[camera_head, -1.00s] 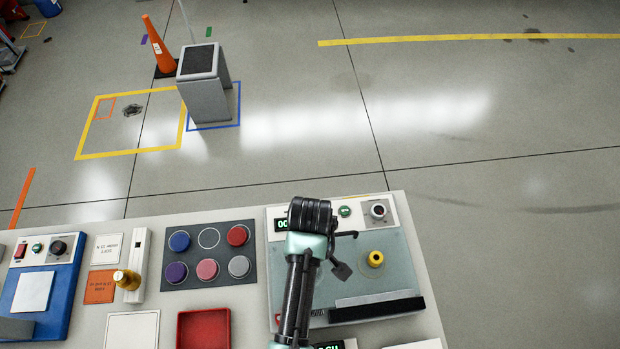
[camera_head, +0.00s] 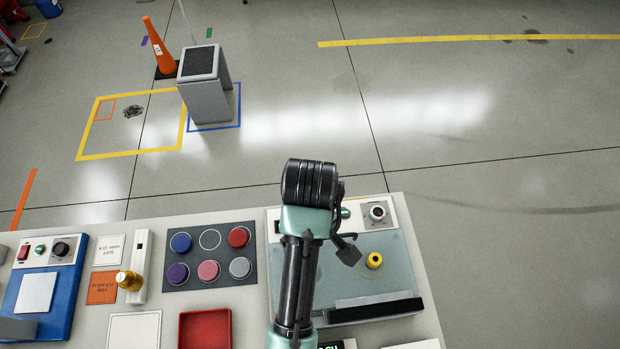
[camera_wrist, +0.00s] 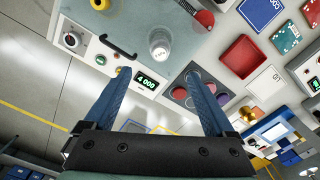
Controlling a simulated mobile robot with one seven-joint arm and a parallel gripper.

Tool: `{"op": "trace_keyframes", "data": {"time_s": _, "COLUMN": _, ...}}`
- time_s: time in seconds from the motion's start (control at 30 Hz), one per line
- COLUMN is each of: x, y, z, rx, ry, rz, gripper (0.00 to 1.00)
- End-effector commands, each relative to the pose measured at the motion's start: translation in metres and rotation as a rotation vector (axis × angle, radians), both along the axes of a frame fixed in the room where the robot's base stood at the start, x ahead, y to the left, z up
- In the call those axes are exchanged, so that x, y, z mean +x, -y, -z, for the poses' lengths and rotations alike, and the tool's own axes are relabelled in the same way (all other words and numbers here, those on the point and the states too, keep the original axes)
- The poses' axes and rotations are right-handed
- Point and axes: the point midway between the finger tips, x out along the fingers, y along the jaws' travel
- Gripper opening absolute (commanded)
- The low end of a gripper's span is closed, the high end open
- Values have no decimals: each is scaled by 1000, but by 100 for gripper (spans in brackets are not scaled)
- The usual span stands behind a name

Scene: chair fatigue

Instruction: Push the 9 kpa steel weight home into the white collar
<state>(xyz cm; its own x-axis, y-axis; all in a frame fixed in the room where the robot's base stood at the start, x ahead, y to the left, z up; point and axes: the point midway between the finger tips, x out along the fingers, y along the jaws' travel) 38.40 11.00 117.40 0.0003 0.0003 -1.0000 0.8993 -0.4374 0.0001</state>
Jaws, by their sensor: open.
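In the wrist view a short silver-white cylinder (camera_wrist: 160,42) stands on the glass-topped plate (camera_wrist: 185,28). It appears to be the steel weight with a pale collar around it; I cannot tell how deep the weight sits, and its label is too small to read. My gripper (camera_wrist: 158,74) is open, its two blue fingers spread apart with nothing between them. The cylinder shows beyond the fingertips, apart from them. In the head view my arm hides the gripper and cylinder.
A lit green display (camera_wrist: 146,82) and a black handle (camera_wrist: 118,47) are near the fingers. A yellow ring (camera_head: 375,260) stands on the plate. Left are a dark pad of coloured discs (camera_head: 209,256), a red tray (camera_head: 205,328) and a brass knob (camera_head: 129,280). Open floor lies beyond the bench.

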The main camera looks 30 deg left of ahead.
Motion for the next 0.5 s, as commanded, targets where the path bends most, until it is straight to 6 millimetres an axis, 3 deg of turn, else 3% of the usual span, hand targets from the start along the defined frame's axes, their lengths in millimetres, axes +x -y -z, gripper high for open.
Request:
{"op": "trace_keyframes", "data": {"time_s": 0.13, "x": 0, "y": 0, "z": -13, "rx": 0, "ry": 0, "rz": 0, "gripper": 89}}
{"op": "trace_keyframes", "data": {"time_s": 0.5, "x": 0, "y": 0, "z": -13, "rx": 0, "ry": 0, "rz": 0, "gripper": 89}}
